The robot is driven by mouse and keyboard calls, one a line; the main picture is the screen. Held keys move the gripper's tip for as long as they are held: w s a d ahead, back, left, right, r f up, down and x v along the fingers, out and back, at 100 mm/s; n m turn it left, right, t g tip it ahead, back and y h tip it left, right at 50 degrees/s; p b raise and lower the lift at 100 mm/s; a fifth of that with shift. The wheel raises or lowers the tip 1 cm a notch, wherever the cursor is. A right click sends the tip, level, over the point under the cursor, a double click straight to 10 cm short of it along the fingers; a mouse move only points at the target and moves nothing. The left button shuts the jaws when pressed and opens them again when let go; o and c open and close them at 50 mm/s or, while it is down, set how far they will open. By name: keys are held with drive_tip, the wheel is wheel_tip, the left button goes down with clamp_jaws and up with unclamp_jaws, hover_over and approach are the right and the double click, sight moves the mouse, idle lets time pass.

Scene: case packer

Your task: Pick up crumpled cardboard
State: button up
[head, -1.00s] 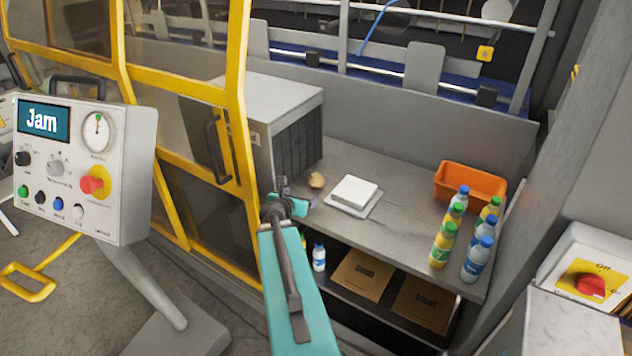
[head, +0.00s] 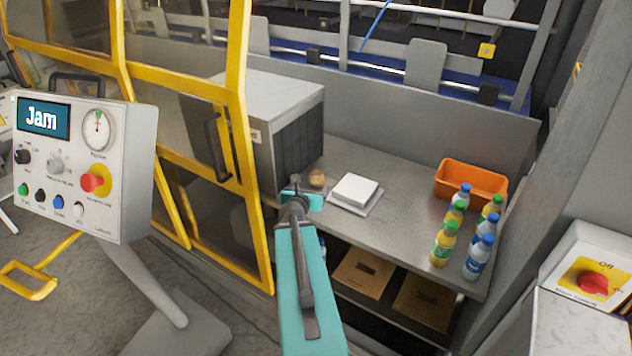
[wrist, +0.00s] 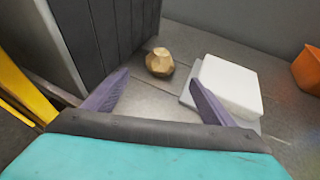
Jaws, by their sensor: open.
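The crumpled cardboard (head: 317,178) is a small tan lump on the grey worktop, beside the dark-fronted grey box. In the wrist view the crumpled cardboard (wrist: 160,62) lies beyond the fingertips, between their lines and apart from both. My gripper (head: 299,187) is at the worktop's front edge, just short of the lump. In the wrist view my gripper (wrist: 163,92) has its two purple fingers spread wide with nothing between them.
A white block (head: 355,188) on a flat plate lies just right of the lump. The grey box (head: 283,135) stands close on the left. An orange bin (head: 470,187) and several bottles (head: 445,243) stand at the right. The middle worktop is clear.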

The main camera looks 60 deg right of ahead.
sight(315, 181)
drive_tip(key=shift+w+d+f+b, duration=0.15)
drive_tip(key=shift+d+f+b, duration=0.35)
drive_tip(key=shift+b, duration=0.85)
drive_tip(key=b, duration=0.1)
drive_tip(key=d+b, duration=0.1)
drive_tip(key=b, duration=0.1)
drive_tip(key=shift+w+d+f, duration=0.1)
drive_tip(key=shift+w+f, duration=0.05)
drive_tip(key=shift+w, duration=0.1)
drive_tip(key=shift+w+d, duration=0.25)
drive_tip(key=shift+d, duration=0.35)
drive_tip(key=shift+p+x, duration=0.55)
drive_tip(key=shift+x, duration=1.65)
drive_tip(key=shift+f, duration=0.2)
drive_tip(key=shift+p+x, duration=0.85)
drive_tip(key=shift+x, duration=1.7)
drive_tip(key=c, duration=1.1)
